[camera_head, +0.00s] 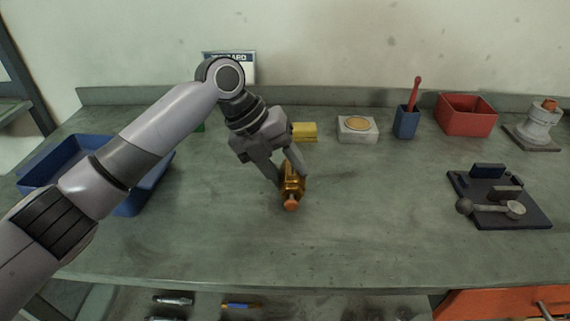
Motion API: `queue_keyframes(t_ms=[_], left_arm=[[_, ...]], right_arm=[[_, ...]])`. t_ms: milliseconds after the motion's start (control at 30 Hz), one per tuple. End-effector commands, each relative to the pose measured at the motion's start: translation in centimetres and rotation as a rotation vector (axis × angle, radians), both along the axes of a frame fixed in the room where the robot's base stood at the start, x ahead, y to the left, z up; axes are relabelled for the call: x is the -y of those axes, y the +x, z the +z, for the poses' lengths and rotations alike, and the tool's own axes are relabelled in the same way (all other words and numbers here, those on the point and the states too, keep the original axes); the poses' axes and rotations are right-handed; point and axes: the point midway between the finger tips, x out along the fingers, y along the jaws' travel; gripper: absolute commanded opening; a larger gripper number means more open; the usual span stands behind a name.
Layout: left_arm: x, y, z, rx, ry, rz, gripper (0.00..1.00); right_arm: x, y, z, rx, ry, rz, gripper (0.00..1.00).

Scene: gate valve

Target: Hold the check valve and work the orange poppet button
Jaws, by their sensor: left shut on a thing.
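The check valve (291,183) is a small brass-coloured body near the middle of the bench. Its orange poppet button (291,204) is at the end nearest me. My left gripper (287,178) reaches in from the left, pointing down, and is shut on the valve with a finger on each side. The gripper hides part of the valve's far end. I cannot tell whether the valve touches the bench. My right gripper is not in view.
A blue bin (150,188) stands left, partly behind my left arm. Along the back are a yellow block (304,131), a white box (357,137), a blue cup (406,123) and a red bin (467,121). A dark fixture plate (520,215) lies right. The middle front is clear.

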Motion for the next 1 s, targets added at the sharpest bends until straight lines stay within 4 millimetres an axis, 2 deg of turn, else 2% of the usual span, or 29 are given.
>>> queue_keyframes(t_ms=[1000], left_arm=[[0.0,0.0,-1.9,0.002,-0.003,0.000,0.08]], right_arm=[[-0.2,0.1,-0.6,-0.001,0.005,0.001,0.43]])
